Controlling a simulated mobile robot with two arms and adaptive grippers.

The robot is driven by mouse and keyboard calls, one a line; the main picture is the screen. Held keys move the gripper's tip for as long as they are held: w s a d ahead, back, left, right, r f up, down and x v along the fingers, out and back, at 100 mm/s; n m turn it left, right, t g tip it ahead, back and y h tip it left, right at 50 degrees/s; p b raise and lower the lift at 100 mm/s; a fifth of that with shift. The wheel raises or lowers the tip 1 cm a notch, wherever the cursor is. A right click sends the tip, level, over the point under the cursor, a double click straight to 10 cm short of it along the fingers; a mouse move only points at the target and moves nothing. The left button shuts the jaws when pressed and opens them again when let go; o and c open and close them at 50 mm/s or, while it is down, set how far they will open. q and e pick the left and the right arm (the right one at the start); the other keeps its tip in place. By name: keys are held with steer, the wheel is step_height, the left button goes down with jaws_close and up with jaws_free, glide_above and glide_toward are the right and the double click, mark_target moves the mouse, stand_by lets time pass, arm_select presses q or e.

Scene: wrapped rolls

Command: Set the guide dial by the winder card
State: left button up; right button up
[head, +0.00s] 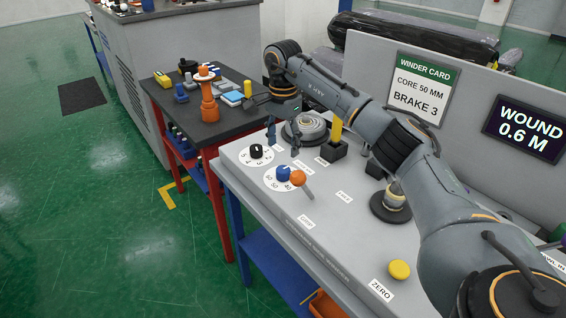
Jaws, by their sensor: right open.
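The winder card (421,88) stands on the grey panel at the back and reads "CORE 50 MM" and "BRAKE 3". A dial with a blue knob (283,173) is on the grey bench top, with numbers such as 40, 50 and 60 on its white face. A second dial with a black knob (256,151) and small single digits lies behind it to the left. My right gripper (284,142) is open and empty, pointing down above the bench near both dials. My left gripper is out of view.
An orange-knobbed lever (299,178) stands close beside the blue knob. A yellow post in a black block (335,149), a yellow button (399,269) and a "WOUND 0.6 M" display (525,129) are on the bench. A dark side table (210,132) holds tools.

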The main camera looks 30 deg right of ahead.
glide_above(283, 169)
step_height(283, 169, down, 4)
steer(key=shift+f, duration=0.1)
step_height(283, 169, down, 3)
steer(key=shift+r+p, duration=0.1)
steer(key=shift+p, duration=0.3)
steer(key=shift+f, duration=0.3)
steer(key=shift+d+f, duration=0.1)
steer(key=shift+f, duration=0.05)
steer(key=shift+c, duration=0.8)
steer(key=c, duration=0.3)
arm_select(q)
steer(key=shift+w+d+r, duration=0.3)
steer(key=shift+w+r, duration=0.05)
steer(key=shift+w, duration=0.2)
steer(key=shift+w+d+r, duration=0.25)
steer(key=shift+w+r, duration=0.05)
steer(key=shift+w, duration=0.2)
arm_select(e)
steer(key=c, duration=0.7)
